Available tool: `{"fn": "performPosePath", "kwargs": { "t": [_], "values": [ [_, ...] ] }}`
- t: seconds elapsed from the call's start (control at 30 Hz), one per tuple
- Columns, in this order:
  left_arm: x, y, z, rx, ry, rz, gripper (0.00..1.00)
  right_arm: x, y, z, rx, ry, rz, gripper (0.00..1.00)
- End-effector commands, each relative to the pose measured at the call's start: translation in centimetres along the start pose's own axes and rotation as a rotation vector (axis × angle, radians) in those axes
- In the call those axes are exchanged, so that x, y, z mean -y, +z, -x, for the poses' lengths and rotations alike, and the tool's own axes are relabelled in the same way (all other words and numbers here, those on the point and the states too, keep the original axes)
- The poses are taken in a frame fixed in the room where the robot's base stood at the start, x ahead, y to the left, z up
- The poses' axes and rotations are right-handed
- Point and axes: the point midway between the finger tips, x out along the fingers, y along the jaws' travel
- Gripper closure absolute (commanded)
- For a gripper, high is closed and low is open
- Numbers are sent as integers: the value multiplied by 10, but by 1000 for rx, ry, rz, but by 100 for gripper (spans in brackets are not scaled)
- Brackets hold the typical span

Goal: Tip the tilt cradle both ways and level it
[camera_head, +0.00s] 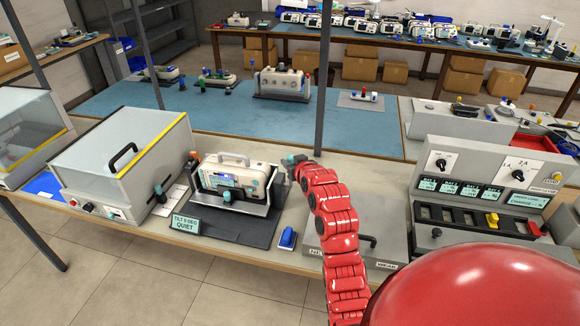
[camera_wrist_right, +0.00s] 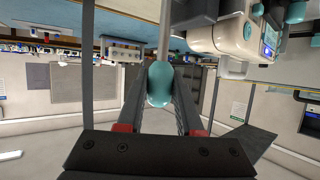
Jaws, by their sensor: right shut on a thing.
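The tilt cradle (camera_head: 277,192) is a grey open tray on a dark mat on the bench. A white monitor (camera_head: 242,163) with a carry handle sits in it, and part of it shows at the top right of the right wrist view (camera_wrist_right: 205,38). I cannot tell how far the cradle leans. My right gripper (camera_head: 291,162) is at the cradle's far right corner, shut on a teal rounded knob (camera_wrist_right: 160,84). The knob sits between both fingers in the right wrist view. What the knob joins to is mostly hidden. My left gripper is not in view.
A sign (camera_head: 185,225) reading "TILT 5 DEG QUIET" stands in front. A clear-lidded box (camera_head: 125,150) is to the left. A blue object (camera_head: 287,238), a grey plate with a black handle (camera_head: 367,240) and a test panel (camera_head: 480,185) are to the right. A grey post rises behind.

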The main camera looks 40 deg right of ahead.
Motion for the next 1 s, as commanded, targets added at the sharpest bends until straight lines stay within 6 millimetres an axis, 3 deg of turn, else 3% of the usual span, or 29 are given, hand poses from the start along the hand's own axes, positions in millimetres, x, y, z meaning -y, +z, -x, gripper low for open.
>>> {"fn": "performPosePath", "kwargs": {
  "t": [0.23, 0.27, 0.4, 0.77, 1.0],
  "values": [
    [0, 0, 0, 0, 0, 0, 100, 0, 1, 0, 2, 0, 2, 100],
    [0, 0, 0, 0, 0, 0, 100, 0, 1, 0, 2, 0, 2, 60],
    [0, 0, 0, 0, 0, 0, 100, 0, 1, 0, 0, 0, 2, 36],
    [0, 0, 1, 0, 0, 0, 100, 0, 1, 2, -1, 0, 2, 36],
    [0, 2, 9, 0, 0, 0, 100, 0, 2, 28, -5, 1, 3, 36]
  ]
}}
